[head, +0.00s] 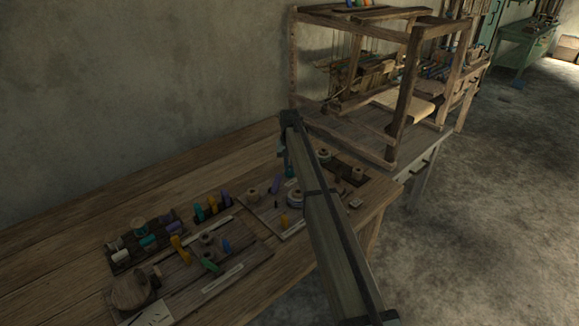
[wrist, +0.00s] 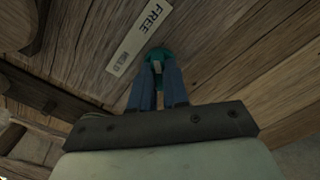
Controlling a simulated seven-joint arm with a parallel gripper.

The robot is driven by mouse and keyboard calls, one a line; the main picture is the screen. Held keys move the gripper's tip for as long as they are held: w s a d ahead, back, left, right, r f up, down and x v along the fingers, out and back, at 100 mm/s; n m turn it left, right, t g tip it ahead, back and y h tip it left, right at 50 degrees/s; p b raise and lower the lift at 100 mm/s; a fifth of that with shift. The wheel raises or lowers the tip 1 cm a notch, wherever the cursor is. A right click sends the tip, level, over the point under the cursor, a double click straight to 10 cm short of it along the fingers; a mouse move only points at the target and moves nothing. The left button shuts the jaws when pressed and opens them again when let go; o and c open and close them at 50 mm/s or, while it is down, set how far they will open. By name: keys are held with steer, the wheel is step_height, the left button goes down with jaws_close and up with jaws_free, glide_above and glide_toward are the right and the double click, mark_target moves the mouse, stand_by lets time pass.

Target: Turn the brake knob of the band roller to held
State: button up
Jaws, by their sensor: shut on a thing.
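In the wrist view the teal brake knob (wrist: 158,53) sits on a wooden surface beside a pale label plate (wrist: 139,38) reading FREE and HELD. My gripper (wrist: 157,70), with two blue fingers, is shut on the knob, one finger on each side. The fingers hide part of the knob, and I cannot tell which word it points to. The band roller cannot be clearly told apart from the other wooden parts. In the head view my arm covers the work spot, and the knob's grip is not clear there.
In the head view the table (head: 60,240) carries boards with colored spools (head: 178,246) and small parts left of my arm. The wooden loom frame (head: 402,95) stands behind at the right. The wall (head: 130,80) runs along the back. Open floor (head: 500,180) lies at the right.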

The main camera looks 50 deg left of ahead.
jaws_close()
steer(key=shift+n, duration=1.3)
steer(key=n, duration=1)
steer(key=shift+n, duration=1.6)
